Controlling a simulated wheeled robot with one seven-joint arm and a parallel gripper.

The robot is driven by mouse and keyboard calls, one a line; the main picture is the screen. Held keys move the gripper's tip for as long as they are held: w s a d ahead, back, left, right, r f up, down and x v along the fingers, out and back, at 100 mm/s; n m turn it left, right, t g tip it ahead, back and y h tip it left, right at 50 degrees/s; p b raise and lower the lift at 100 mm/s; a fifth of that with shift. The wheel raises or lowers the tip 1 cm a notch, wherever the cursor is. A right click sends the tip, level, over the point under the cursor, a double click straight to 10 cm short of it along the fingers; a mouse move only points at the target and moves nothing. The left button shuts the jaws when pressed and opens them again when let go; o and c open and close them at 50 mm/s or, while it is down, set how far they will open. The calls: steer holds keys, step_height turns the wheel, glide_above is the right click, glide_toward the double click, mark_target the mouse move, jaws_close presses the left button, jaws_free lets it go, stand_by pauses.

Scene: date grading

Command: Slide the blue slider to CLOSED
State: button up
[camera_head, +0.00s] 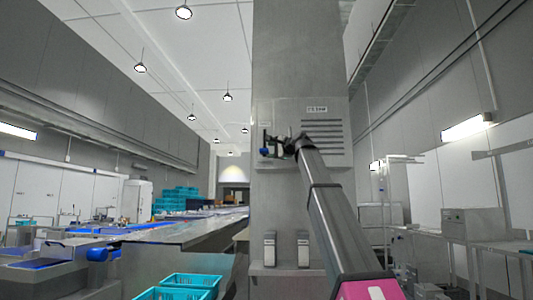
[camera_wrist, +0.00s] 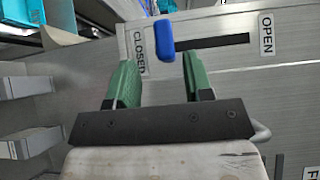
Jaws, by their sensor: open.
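The blue slider (camera_wrist: 165,42) stands at the left end of its dark slot (camera_wrist: 215,42) in the wrist view, right beside the CLOSED label (camera_wrist: 139,52). The OPEN label (camera_wrist: 266,34) is past the slot's other end. My gripper (camera_wrist: 162,63) has two green fingers spread apart with nothing between them. The slider appears just beyond the fingertips, lined up with the gap; I see no contact. In the head view my gripper (camera_head: 275,141) is at the grey pillar, and a small blue part (camera_head: 264,151) shows there, probably the slider.
The grey pillar (camera_head: 298,60) carries a louvred plate (camera_head: 322,134) beside my gripper and two small fixtures (camera_head: 270,247) lower down. A metal table (camera_head: 185,232) and teal crates (camera_head: 195,281) stand to the left. Shelving and a grey box (camera_head: 473,223) are at right.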

steer(key=v, duration=0.5)
stand_by(0.3)
steer(key=w+d+f+n+g+h, duration=0.1)
steer(key=w+d+f+g+h, duration=0.15)
steer(key=f, duration=2.05)
steer(key=w+d+f+n+g+h, duration=0.1)
steer(key=w+d+f+h, duration=0.15)
steer(key=f, duration=2.05)
steer(key=s+d+f+n+g+h, duration=0.15)
steer(key=s+f, duration=0.25)
steer(key=f, duration=0.9)
steer(key=s+d+f+n+g+h, duration=0.15)
steer(key=s+f, duration=0.35)
steer(key=f, duration=0.7)
steer(key=s+d+f+n+g+h, duration=0.2)
steer(key=s+d+f+g, duration=0.1)
steer(key=s+f, duration=1)
steer(key=s+d+f+n+g+h, duration=0.2)
steer(key=s+d+f, duration=0.3)
steer(key=s+f, duration=0.8)
step_height(320, 180, down, 3)
steer(key=shift+s+f+g, duration=0.1)
steer(key=shift+s+g, duration=0.2)
steer(key=shift+g, duration=0.55)
